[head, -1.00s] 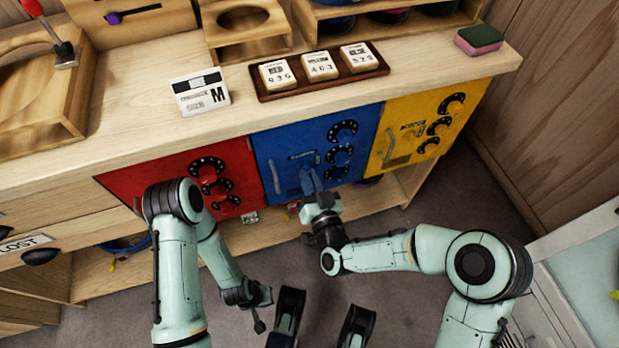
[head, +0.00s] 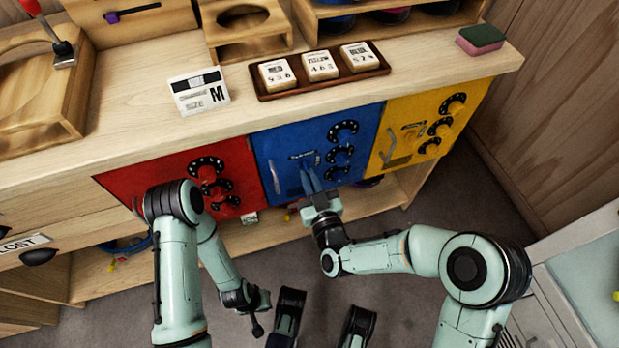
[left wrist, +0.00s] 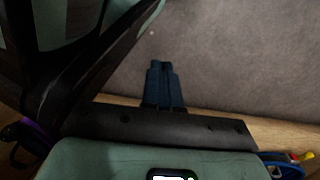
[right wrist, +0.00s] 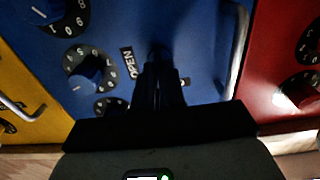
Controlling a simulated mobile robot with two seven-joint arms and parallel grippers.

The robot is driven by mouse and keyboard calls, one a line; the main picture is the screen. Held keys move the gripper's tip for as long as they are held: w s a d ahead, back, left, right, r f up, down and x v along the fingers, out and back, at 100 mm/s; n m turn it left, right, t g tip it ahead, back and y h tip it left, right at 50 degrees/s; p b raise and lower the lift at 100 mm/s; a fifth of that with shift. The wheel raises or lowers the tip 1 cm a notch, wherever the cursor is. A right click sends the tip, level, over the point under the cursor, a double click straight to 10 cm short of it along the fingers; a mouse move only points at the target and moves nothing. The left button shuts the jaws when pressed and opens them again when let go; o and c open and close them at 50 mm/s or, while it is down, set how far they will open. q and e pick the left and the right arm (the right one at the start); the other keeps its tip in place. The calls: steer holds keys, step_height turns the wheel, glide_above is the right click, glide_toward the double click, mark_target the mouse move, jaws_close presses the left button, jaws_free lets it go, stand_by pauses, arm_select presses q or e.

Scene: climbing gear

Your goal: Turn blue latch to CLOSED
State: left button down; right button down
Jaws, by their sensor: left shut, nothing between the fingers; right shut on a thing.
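The blue door (head: 268,145) is flat in its frame, in the middle of the cabinet front. My right gripper (head: 307,175) reaches it from below and is shut on the blue latch, which its fingers mostly hide. In the right wrist view the dark fingers (right wrist: 158,65) point at the door, with the OPEN label (right wrist: 131,62) just left of them. A second label to their right is too covered to read. My left gripper (left wrist: 163,70) is shut and empty, over the floor in the left wrist view, away from the door.
Black number dials (head: 341,132) line the blue door's right side, and a bar handle (head: 273,177) is on its left. The red door (head: 170,175) and yellow door (head: 400,140) flank it. The counter (head: 130,130) overhangs above. A low shelf (head: 385,200) runs below.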

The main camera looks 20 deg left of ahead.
steer(key=c, duration=1.2)
jaws_free()
